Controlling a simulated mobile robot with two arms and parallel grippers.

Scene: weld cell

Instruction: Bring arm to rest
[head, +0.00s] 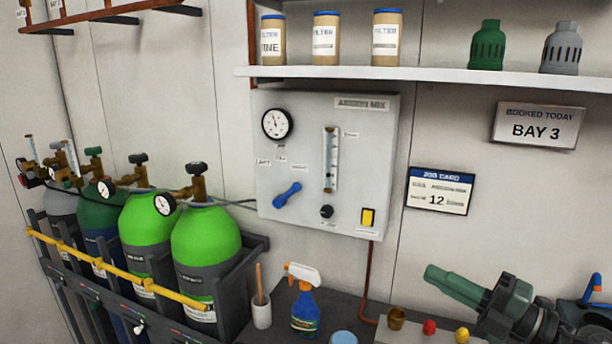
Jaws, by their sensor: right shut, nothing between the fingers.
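My right gripper (434,272) comes in at the lower right, its green fingers together and pointing left. Nothing is held between them. It shows in front of the wall, above the bench top, apart from the gas panel (365,165). Part of my grey and green right arm shows behind it, running out of the bottom edge. My left gripper is out of view.
Below the fingers are a brass cup (397,319), a red knob (429,327) and a yellow one (462,335). A spray bottle (305,312) and white cup (261,312) stand left. Gas cylinders (205,240) fill a rack at left. A shelf (450,75) runs above.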

